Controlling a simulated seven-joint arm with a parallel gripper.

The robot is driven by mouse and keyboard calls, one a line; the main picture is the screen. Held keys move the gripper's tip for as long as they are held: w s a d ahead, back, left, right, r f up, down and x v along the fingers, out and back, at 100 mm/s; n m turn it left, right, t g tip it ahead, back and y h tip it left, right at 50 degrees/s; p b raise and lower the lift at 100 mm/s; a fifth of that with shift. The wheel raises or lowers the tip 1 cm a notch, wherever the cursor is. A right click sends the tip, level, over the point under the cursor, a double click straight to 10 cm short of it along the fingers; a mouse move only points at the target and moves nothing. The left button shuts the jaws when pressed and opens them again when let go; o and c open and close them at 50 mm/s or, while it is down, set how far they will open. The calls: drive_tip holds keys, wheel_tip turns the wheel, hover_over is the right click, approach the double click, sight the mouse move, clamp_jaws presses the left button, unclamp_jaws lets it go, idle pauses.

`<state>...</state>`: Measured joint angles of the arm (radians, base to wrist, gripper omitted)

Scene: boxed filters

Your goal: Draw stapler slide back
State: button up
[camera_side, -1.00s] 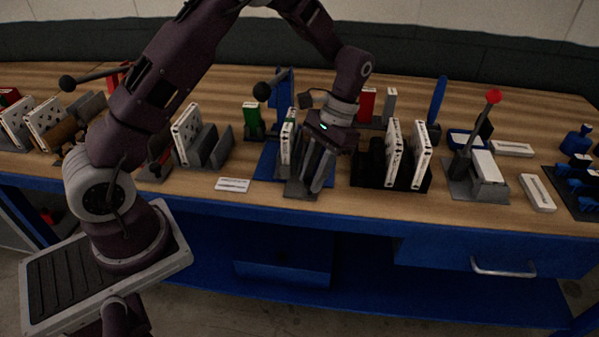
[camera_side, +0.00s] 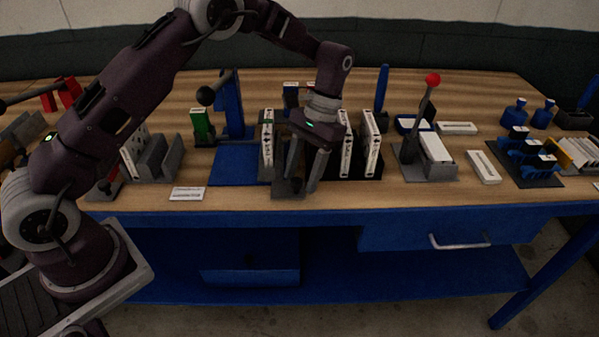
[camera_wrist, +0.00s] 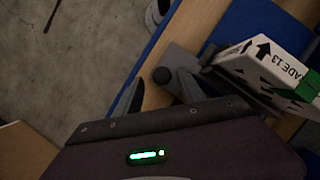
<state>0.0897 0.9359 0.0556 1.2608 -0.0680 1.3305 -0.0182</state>
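The blue upright press (camera_side: 232,105), with a black-knobbed lever, stands left of my gripper on a blue base plate (camera_side: 235,168). Beside that plate is a grey slide (camera_side: 288,188) with an upright white box (camera_side: 266,145) on its left. The wrist view shows this white box (camera_wrist: 265,62) marked "GRADE 13", with a green patch. A dark round knob (camera_wrist: 162,75) on a grey arm is beside it. My gripper (camera_side: 305,178) points down over the slide, its fingers spread. Wood shows between one finger and the knob; the fingers' contact with the slide is unclear.
Upright white boxes (camera_side: 370,140) in a black stand are close right of my gripper. A red-knobbed lever fixture (camera_side: 430,170) stands farther right. A white card (camera_side: 187,193) lies at the front left. The bench's blue front edge runs below.

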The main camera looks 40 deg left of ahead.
wheel_tip(320, 180, up, 15)
drive_tip(key=a+t, duration=0.1)
drive_tip(key=t, duration=0.1)
drive_tip(key=s+a+r+t, duration=0.1)
drive_tip(key=s+r+t, duration=0.2)
drive_tip(key=s+r, duration=0.5)
drive_tip(key=s+f+t, duration=0.1)
drive_tip(key=s+t, duration=0.1)
drive_tip(key=s, duration=0.7)
drive_tip(key=s+a+f+t, duration=0.1)
drive_tip(key=s+f+t, duration=0.1)
drive_tip(key=s, duration=0.7)
drive_tip(key=shift+t, duration=0.5)
drive_tip(key=shift+s+a, duration=0.1)
